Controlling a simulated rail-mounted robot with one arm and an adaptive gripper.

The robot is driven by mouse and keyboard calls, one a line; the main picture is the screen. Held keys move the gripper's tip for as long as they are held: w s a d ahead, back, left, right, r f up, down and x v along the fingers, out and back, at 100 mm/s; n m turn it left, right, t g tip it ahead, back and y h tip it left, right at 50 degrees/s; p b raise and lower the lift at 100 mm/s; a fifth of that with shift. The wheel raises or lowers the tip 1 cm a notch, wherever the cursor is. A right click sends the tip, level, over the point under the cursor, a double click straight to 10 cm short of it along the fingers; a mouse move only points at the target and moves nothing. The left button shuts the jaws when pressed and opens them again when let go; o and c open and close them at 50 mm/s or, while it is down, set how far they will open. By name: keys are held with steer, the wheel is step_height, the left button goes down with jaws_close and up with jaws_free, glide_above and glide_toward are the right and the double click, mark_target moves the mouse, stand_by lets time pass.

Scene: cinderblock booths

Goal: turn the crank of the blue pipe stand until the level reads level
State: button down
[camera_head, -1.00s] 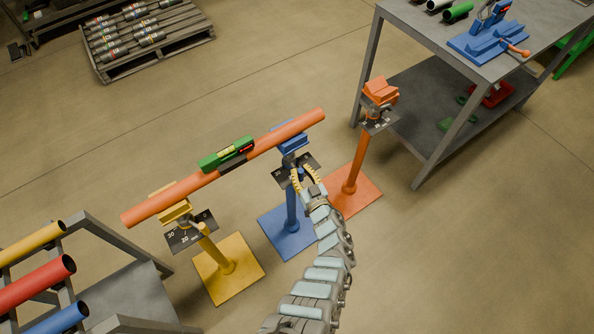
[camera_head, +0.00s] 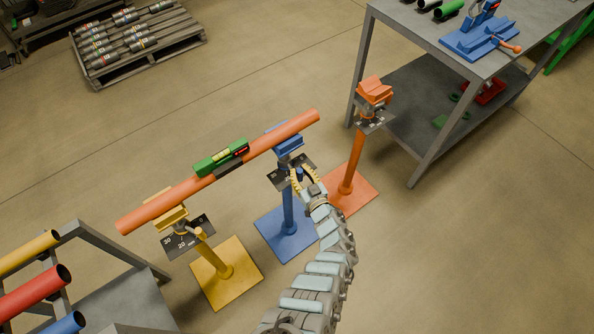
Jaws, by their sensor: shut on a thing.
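The blue pipe stand (camera_head: 288,212) stands upright on its square base in the middle of the view. An orange pipe (camera_head: 180,196) rests on the heads of the blue stand and the yellow stand (camera_head: 213,261), its right end looking higher. The green level (camera_head: 214,161) sits on the pipe between them. Its yellow-green vial shows, but the bubble is too small to read. My gripper (camera_head: 303,179), with yellow fingertips, is at the blue stand's crank (camera_head: 299,172), just below the dark dial plate. It is shut on the crank, which is mostly hidden by the fingers.
An orange stand (camera_head: 353,165) carrying no pipe is close to the right of my gripper. A grey workbench (camera_head: 415,40) with a blue vise stands at upper right. A rack of coloured pipes (camera_head: 100,245) is at lower left. A pallet (camera_head: 140,55) lies at the back left.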

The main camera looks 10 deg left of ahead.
steer(key=shift+d, duration=0.2)
stand_by(0.5)
steer(key=c, duration=0.9)
jaws_free()
steer(key=shift+d+f, duration=0.1)
steer(key=shift+s, duration=0.1)
steer(key=shift+s+f, duration=0.1)
steer(key=shift+s, duration=0.15)
steer(key=shift+v, duration=5.7)
